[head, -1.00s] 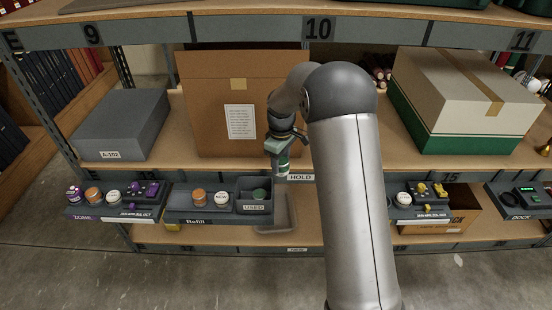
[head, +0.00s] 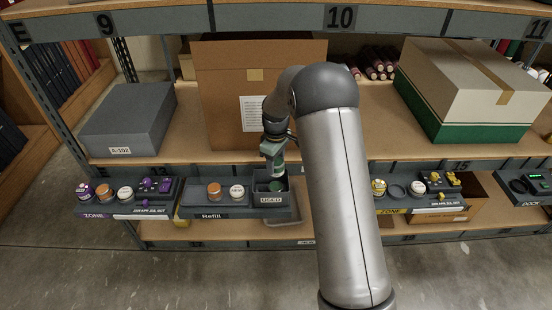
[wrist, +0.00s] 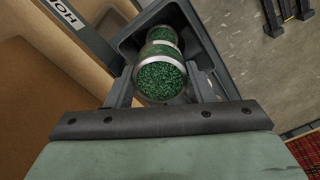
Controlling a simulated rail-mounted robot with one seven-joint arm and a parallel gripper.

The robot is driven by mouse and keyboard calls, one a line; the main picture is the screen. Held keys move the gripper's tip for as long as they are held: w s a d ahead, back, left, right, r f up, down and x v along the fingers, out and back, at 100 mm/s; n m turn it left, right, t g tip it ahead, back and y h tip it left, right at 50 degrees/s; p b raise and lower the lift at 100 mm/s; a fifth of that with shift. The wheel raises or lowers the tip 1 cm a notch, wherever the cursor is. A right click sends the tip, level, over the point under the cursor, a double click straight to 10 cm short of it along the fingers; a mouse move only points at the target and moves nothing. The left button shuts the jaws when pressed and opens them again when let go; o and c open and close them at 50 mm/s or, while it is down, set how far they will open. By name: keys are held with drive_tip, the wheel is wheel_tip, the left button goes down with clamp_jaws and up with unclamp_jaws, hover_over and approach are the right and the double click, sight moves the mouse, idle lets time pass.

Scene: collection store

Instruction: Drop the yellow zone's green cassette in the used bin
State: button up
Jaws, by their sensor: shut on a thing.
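My gripper (head: 274,168) is shut on a green cassette, which shows in the wrist view (wrist: 160,82) as a pale-rimmed cylinder with a green granular end. It is over the grey used bin (head: 270,199), whose wall also shows in the wrist view (wrist: 204,44). Another green cassette (wrist: 162,36) shows beyond the held one, within the bin walls. I cannot tell whether the two touch. The yellow zone rack (head: 396,210), right of my arm, has a yellow cassette (head: 379,186), an empty ring (head: 397,191) and a white cassette (head: 417,188).
The refill rack (head: 225,212) with two cassettes adjoins the bin on the left. The purple zone rack (head: 125,211) is farther left. A cardboard box (head: 225,100) stands on the shelf behind my gripper. A dock (head: 530,188) is at far right.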

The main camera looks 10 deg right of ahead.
sight(276, 162)
drive_tip(key=shift+f, duration=0.2)
drive_tip(key=o, duration=1.1)
wheel_tip(276, 162, up, 18)
drive_tip(key=shift+f, duration=0.25)
drive_tip(key=shift+s, duration=0.1)
drive_tip(key=s+a+r+m+p, duration=0.1)
drive_tip(key=s+r+m, duration=0.1)
drive_tip(key=s, duration=0.7)
drive_tip(key=s+r+m+p, duration=0.1)
drive_tip(key=s+r+m, duration=0.15)
drive_tip(key=s, duration=0.65)
drive_tip(key=s+f+m, duration=0.1)
drive_tip(key=s, duration=0.4)
drive_tip(key=s+f+m, duration=0.2)
drive_tip(key=s, duration=0.4)
drive_tip(key=s+f+m, duration=0.1)
drive_tip(key=s+f, duration=0.1)
drive_tip(key=s, duration=0.4)
drive_tip(key=shift+s+f+m+p, duration=0.1)
drive_tip(key=shift+s+m+p, duration=0.15)
drive_tip(key=shift+p, duration=0.05)
